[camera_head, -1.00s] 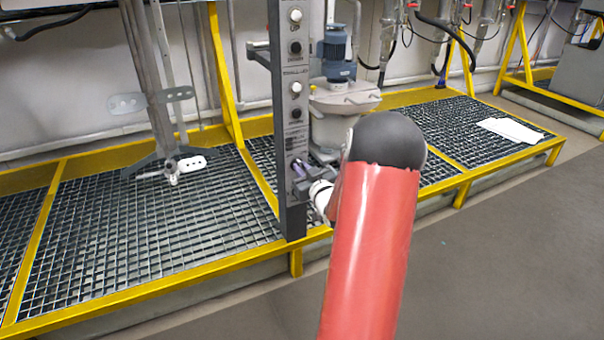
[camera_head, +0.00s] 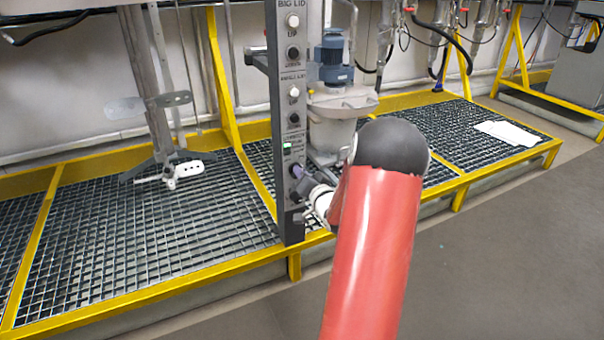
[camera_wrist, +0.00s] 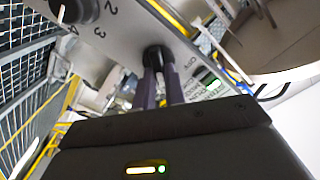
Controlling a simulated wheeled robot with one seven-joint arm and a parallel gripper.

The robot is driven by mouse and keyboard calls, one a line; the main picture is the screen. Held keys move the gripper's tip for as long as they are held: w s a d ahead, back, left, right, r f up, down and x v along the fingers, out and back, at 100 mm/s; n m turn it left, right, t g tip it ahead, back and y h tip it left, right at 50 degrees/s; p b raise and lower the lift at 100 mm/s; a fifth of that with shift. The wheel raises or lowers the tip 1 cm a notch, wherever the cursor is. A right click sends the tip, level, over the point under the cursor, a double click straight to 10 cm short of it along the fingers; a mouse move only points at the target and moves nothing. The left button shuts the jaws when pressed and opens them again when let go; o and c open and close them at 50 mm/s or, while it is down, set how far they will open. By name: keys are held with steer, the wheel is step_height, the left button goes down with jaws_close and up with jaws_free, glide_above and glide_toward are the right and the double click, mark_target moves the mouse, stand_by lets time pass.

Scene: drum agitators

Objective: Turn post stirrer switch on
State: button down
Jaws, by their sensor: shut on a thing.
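The grey control post (camera_head: 290,210) stands upright at the front of the grating platform and carries a column of buttons. My gripper (camera_head: 297,172) is at the lower part of this post. In the wrist view its two purple-grey fingers (camera_wrist: 160,76) are shut on a small black knob, the post stirrer switch (camera_wrist: 155,54). The fingers hide part of the knob, so its exact angle cannot be told. A small green light (camera_head: 287,148) glows on the post above the gripper, and it also shows in the wrist view (camera_wrist: 213,84).
A second black knob (camera_wrist: 74,8) with a number scale is close to the switch. A blue motor on a grey vessel (camera_head: 330,128) stands behind the post. A metal stirrer frame (camera_head: 165,170) is to the left. The grey floor (camera_head: 500,260) at right is clear.

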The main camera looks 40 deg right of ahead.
steer(key=shift+f+m, duration=0.1)
steer(key=shift+m, duration=0.2)
steer(key=c, duration=1.5)
jaws_free()
steer(key=shift+o, duration=0.2)
steer(key=shift+s, duration=0.1)
steer(key=v, duration=0.7)
steer(key=shift+s, duration=0.35)
